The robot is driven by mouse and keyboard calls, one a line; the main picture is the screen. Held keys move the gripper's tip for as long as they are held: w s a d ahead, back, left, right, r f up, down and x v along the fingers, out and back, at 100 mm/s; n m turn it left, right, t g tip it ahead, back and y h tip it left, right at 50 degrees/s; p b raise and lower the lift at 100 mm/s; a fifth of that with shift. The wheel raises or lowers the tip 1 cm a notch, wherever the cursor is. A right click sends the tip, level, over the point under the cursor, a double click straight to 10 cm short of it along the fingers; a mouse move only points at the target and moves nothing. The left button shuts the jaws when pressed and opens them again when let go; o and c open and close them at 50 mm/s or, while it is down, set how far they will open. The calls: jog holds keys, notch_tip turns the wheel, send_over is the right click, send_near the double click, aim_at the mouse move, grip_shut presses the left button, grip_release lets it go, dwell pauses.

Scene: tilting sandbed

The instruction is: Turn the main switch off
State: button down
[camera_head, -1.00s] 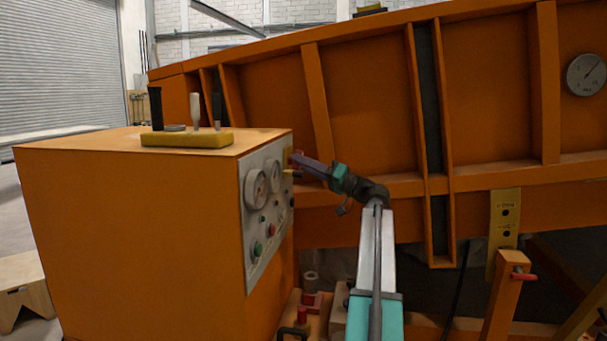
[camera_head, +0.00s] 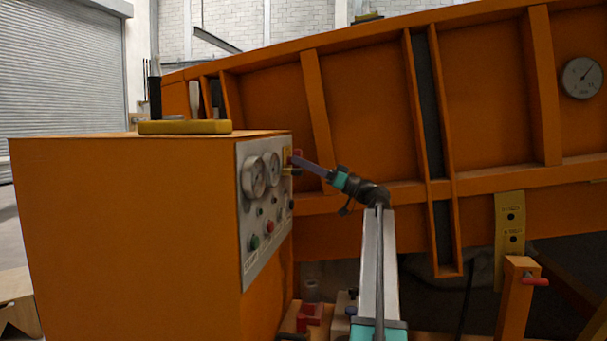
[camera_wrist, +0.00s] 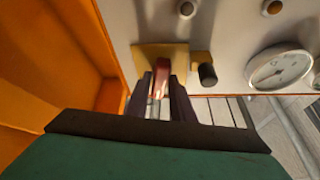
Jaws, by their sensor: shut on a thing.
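The main switch is a red handle (camera_wrist: 160,78) on a yellow plate (camera_wrist: 146,56), which also shows at the top right of the control panel (camera_head: 252,233) in the head view. My gripper (camera_wrist: 158,92) has its two dark fingers on either side of the red handle and is shut on it. In the head view my gripper (camera_head: 300,161) reaches the switch from the right. The fingers hide part of the handle. A small black knob (camera_wrist: 207,74) sits beside the yellow plate.
The panel holds two round gauges (camera_head: 254,177), a green button (camera_head: 254,243) and a red button (camera_head: 269,227). Levers stand on a yellow base (camera_head: 185,127) on top of the orange cabinet (camera_head: 130,240). The orange sandbed frame (camera_head: 365,110) rises behind my arm.

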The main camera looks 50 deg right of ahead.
jog(key=shift+w+d+f+n+g+y+b, duration=0.15)
jog(key=shift+n+y+b, duration=0.1)
jog(key=shift+n+b, duration=0.25)
jog(key=shift+s+a+n+g+y+b, duration=0.1)
jog(key=shift+n+y+b, duration=0.1)
jog(key=shift+n+b, duration=0.25)
jog(key=shift+w+d+f+n+g+y+b, duration=0.15)
jog(key=shift+n+y+b, duration=0.15)
jog(key=shift+n, duration=0.35)
jog(key=shift+s+a+r+n, duration=0.1)
jog(key=shift+s+r+n, duration=0.05)
jog(key=shift+n, duration=0.15)
jog(key=c, duration=1.6)
grip_release()
jog(key=shift+c, duration=0.2)
jog(key=p+v, duration=0.2)
jog(key=v, duration=1.1)
jog(key=shift+s+d, duration=0.25)
jog(key=shift+d, duration=0.05)
